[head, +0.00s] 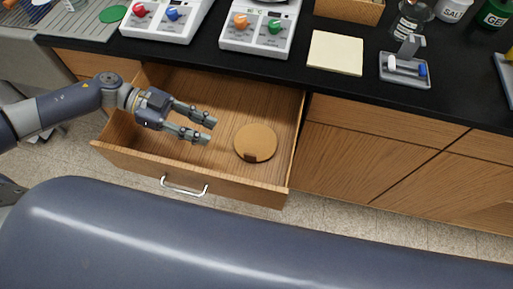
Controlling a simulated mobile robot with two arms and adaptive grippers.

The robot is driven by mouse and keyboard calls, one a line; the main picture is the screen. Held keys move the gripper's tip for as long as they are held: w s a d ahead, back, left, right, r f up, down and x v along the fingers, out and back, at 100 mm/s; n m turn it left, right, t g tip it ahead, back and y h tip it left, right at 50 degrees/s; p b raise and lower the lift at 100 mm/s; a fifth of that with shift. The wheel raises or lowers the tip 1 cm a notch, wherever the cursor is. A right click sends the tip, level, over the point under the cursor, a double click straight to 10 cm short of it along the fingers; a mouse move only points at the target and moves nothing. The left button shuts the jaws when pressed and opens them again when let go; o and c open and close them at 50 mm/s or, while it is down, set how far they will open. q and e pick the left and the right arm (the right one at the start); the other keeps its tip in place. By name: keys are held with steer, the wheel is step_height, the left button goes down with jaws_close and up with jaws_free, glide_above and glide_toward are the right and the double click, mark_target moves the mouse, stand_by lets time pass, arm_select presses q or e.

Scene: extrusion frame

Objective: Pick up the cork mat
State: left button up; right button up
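The cork mat (256,142) is a round tan disc lying on the floor of the open wooden drawer (194,185), toward its right side. A small dark brown patch shows at its lower edge. My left gripper (212,131) is over the drawer, to the left of the mat. Its two fingers are apart with nothing between them, and they point right toward the mat. The gripper appears apart from the mat. My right gripper is not in view.
The drawer's walls and its front with a metal handle (184,188) surround the mat. Above is a black counter (205,60) with two white devices (258,30), a pale notepad (335,53) and a grey tray (404,70). Closed cabinets (370,150) stand to the right.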

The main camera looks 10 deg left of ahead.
arm_select(q)
step_height(320, 180, down, 4)
steer(key=shift+s+b, duration=0.1)
steer(key=shift+b, duration=1.15)
steer(key=p, duration=0.1)
glide_toward(248, 154)
steer(key=x, duration=0.3)
steer(key=shift+f, duration=0.1)
steer(key=p+x, duration=0.1)
steer(key=x, duration=0.3)
steer(key=shift+d, duration=0.15)
steer(key=shift+d+f, duration=0.2)
steer(key=shift+d, duration=0.25)
jaws_close()
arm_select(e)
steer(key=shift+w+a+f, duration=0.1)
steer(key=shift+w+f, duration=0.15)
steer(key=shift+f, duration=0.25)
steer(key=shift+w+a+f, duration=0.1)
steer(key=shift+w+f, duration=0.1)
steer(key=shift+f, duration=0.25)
